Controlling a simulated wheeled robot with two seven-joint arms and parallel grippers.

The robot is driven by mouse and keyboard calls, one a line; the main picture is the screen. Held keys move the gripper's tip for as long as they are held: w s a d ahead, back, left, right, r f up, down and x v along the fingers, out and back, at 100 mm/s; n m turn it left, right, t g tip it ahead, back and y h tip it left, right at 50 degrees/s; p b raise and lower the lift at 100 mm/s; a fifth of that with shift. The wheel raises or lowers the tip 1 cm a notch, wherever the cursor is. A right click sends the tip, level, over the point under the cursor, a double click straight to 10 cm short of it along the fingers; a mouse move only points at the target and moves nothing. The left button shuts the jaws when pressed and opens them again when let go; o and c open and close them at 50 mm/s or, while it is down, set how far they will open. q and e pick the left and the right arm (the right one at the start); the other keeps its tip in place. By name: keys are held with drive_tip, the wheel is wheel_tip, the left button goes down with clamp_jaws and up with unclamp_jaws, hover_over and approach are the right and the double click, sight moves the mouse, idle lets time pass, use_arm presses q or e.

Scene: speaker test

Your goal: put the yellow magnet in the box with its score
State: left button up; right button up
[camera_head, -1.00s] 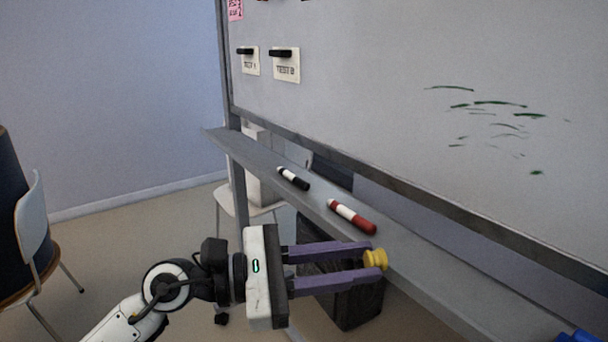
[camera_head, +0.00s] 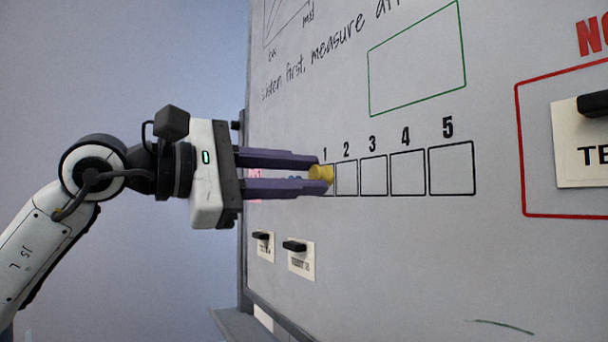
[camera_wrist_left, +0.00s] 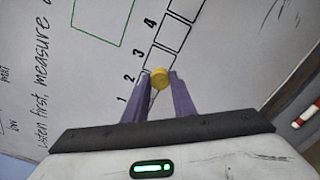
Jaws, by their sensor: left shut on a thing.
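The yellow magnet (camera_head: 319,173) is held between the tips of my left gripper (camera_head: 326,172), which is shut on it. It also shows in the left wrist view (camera_wrist_left: 160,78). The row of numbered boxes (camera_head: 408,173) is drawn in black on the whiteboard, labelled 1 at the left to 5 at the right. In the head view the magnet overlaps box 1, partly hiding it. In the left wrist view it lines up near boxes 2 and 3. I cannot tell whether it touches the board. My right gripper is not in view.
The whiteboard (camera_head: 390,250) also bears a green rectangle (camera_head: 417,60) and a red frame (camera_head: 519,150) with a card (camera_head: 575,165) held by a black magnet. Two small cards (camera_head: 301,262) hang at lower left. The board below the boxes is mostly bare.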

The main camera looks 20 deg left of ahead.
sight(313, 173)
use_arm(q)
drive_tip(key=shift+p+x, duration=0.65)
drive_tip(key=shift+x, duration=0.95)
drive_tip(key=shift+p+x, duration=0.65)
drive_tip(key=shift+x, duration=1.6)
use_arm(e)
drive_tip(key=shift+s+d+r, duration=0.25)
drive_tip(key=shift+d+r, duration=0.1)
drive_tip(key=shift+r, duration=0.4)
use_arm(q)
drive_tip(key=shift+r, duration=0.1)
drive_tip(key=shift+w+d, duration=0.25)
drive_tip(key=shift+w, duration=0.1)
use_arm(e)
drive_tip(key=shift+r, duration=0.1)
use_arm(q)
drive_tip(key=o, duration=1.4)
drive_tip(key=shift+c, duration=0.2)
